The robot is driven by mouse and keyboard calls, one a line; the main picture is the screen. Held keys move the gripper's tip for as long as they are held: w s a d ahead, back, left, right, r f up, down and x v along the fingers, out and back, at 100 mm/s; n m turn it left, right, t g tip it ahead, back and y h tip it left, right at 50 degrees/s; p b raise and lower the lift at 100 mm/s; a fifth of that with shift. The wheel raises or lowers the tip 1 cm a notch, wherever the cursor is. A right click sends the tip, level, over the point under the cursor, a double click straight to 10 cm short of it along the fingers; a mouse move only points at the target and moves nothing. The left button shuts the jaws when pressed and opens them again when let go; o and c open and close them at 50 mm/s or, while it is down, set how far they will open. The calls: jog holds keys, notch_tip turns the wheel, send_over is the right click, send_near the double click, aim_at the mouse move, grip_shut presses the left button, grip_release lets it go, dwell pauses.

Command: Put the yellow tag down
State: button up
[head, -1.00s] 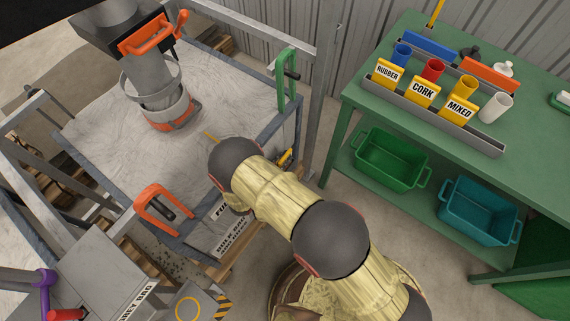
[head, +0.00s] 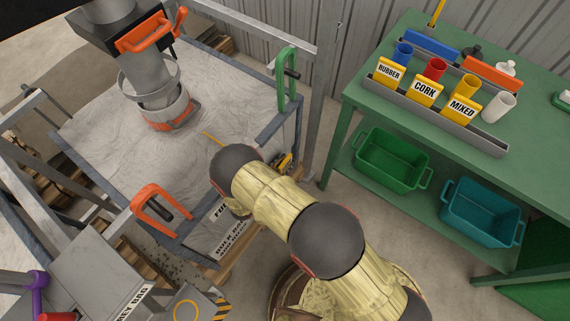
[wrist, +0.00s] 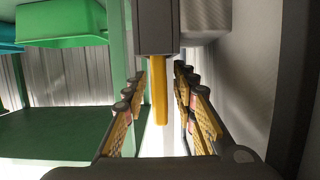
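In the wrist view a narrow yellow strip (wrist: 158,95), which looks like the yellow tag seen edge-on, runs from a dark block (wrist: 157,27) down between the fingers of my gripper (wrist: 160,80). The fingers stand apart, and a narrow gap shows on each side of the strip. In the head view my arm hides most of the gripper; only a bit of yellow and black (head: 284,161) shows beside the elbow, near the bag's right edge. A thin yellow stick (head: 213,139) shows just beyond the elbow; I cannot tell if it is the same thing.
Yellow RUBBER, CORK and MIXED signs (head: 424,92) stand in a grey rack on the green bench (head: 530,150). Green (head: 392,160) and teal (head: 480,212) bins sit below. Green (head: 286,80) and orange (head: 160,207) clamps grip the bag's edges. A metal post stands close right of the gripper.

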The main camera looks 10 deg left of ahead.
jog(key=shift+r, duration=0.1)
jog(key=shift+r, duration=0.2)
jog(key=p+v, duration=0.3)
jog(key=v, duration=0.9)
jog(key=shift+s+d+f, duration=0.1)
jog(key=shift+d+f, duration=0.05)
jog(key=shift+d, duration=0.05)
